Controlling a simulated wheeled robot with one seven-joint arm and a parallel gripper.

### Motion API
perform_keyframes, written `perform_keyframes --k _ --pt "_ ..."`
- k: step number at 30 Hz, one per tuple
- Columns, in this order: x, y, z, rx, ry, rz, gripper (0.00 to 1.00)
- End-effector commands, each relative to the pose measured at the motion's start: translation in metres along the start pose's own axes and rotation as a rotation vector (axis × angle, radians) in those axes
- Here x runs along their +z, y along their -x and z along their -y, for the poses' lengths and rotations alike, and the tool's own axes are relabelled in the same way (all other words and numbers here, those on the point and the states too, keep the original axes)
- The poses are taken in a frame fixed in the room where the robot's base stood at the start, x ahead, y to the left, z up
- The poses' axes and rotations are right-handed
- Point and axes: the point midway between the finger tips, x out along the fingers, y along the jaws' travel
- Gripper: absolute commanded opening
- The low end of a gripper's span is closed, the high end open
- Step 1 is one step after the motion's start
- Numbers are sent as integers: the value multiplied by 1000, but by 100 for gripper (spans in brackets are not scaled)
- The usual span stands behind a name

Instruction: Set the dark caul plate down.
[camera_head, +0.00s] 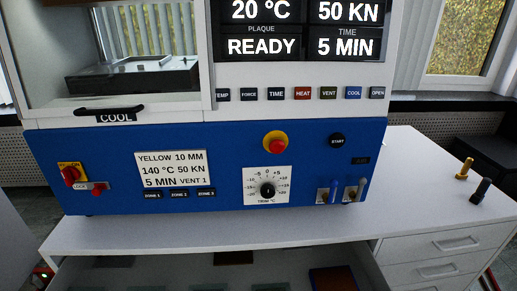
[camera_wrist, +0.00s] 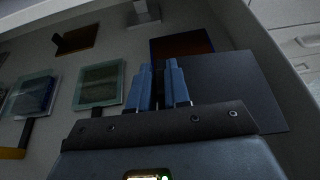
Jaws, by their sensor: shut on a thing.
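The dark caul plate (camera_wrist: 235,88) is a flat, nearly black square in the wrist view, to the right of centre. My gripper (camera_wrist: 164,68) has two blue fingers shut on its left edge. The plate is over the floor of an open pale drawer (camera_wrist: 210,14), partly covering a reddish-brown plate (camera_wrist: 183,42). I cannot tell whether it touches the drawer floor. In the head view my gripper is not visible. A dark plate with a reddish edge (camera_head: 332,280) shows at the drawer's lower right there; I cannot tell which plate it is.
Two glassy green-edged plates (camera_wrist: 32,92) (camera_wrist: 99,84) and a brown plate (camera_wrist: 77,40) lie left in the drawer. Above it stands the blue and white press (camera_head: 220,165) on a white bench (camera_head: 420,170). Its display reads READY, 20 °C, 50 KN. Two small pegs (camera_head: 464,168) (camera_head: 480,191) stand on the right.

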Motion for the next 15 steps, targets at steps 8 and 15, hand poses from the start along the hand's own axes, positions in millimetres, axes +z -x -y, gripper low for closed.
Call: perform_keyframes --k 8,15 --pt "1 1 6 -10 -4 0 0" --pt "6 1 5 -6 0 6 0"
